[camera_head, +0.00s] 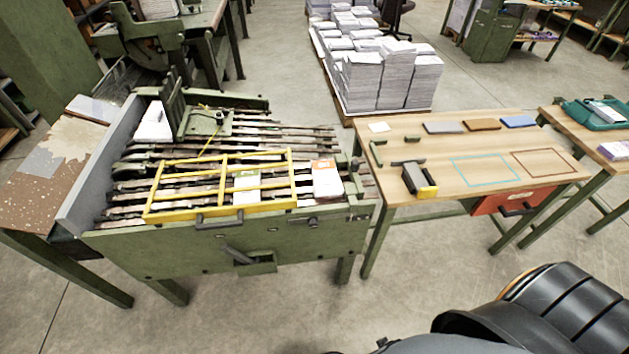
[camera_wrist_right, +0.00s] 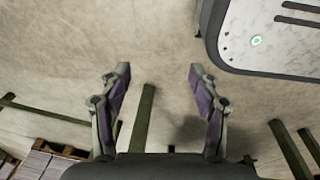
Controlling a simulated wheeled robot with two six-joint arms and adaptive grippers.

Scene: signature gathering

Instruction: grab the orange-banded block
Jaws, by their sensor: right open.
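The orange-banded block (camera_head: 327,182) is a white paper block with an orange band near its far end. It lies on the right part of the green machine's slatted bed (camera_head: 345,205), just right of the yellow guard frame (camera_head: 222,155). A similar block with a green band (camera_head: 246,187) lies left of it, under the guard frame's bars. My right gripper (camera_wrist_right: 159,72) is open and empty in the right wrist view, with bare floor behind its fingers. The orange-banded block does not show in that view. My left gripper is in neither view.
A wooden workbench (camera_head: 450,145) stands right of the machine, with a grey-and-yellow tool (camera_head: 418,180), small pads and two outlined rectangles on it. A red drawer (camera_head: 512,200) hangs below. Paper stacks (camera_head: 380,75) stand on a pallet behind.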

